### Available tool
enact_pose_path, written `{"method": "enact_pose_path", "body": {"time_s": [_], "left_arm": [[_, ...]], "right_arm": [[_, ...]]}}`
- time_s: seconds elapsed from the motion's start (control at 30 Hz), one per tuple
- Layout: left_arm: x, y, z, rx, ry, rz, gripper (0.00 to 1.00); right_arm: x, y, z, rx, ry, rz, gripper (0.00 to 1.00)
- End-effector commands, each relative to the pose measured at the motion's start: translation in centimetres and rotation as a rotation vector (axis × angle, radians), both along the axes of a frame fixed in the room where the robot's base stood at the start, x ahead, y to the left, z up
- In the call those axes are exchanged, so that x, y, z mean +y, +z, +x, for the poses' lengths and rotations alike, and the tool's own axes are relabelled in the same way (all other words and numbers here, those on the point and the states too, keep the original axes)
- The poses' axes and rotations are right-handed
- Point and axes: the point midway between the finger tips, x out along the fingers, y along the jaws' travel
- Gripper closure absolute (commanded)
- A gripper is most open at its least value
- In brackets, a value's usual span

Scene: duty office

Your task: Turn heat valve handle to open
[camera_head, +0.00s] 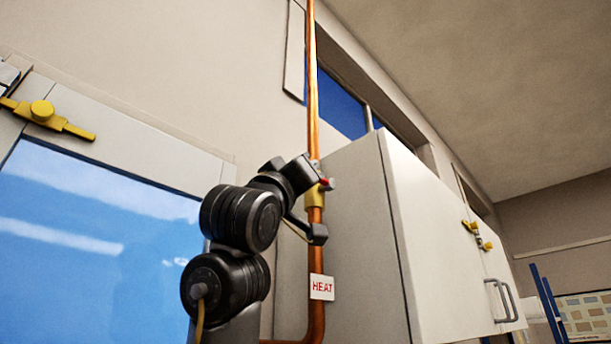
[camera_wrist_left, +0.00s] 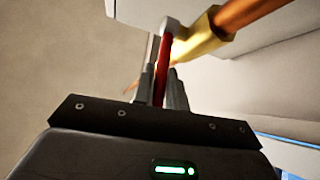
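A brass valve (camera_head: 315,196) sits on the vertical copper pipe (camera_head: 313,90), left of a white cabinet. A white tag reading HEAT (camera_head: 321,287) is on the pipe below it. A small part of its red handle (camera_head: 329,184) shows beside the valve. In the left wrist view, the red handle (camera_wrist_left: 164,62) runs from the brass valve body (camera_wrist_left: 200,40) down between the two fingers of my left gripper (camera_wrist_left: 163,85). The fingers are close together on either side of the handle and appear closed on it. In the head view my left arm hides part of the valve. My right gripper is not in view.
A white wall cabinet (camera_head: 440,240) with yellow latch and grey handles stands just right of the pipe. A blue glazed panel (camera_head: 90,245) with a yellow latch (camera_head: 45,115) is on the left. The wall above the arm is bare.

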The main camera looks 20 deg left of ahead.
Motion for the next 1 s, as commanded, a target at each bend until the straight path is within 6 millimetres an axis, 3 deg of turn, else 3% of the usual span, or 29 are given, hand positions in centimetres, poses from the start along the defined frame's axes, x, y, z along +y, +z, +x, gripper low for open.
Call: {"method": "enact_pose_path", "body": {"time_s": [0.1,0.47,1.0], "left_arm": [[0.0,0.0,0.0,0.000,0.000,0.000,1.00],[0.0,-0.2,0.0,-0.009,0.000,-0.003,1.00],[-0.2,-2.6,0.5,-0.298,-0.002,-0.120,1.00]], "right_arm": [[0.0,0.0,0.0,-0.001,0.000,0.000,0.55],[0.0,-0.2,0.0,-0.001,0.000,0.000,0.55],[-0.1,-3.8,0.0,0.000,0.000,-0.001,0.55]]}}
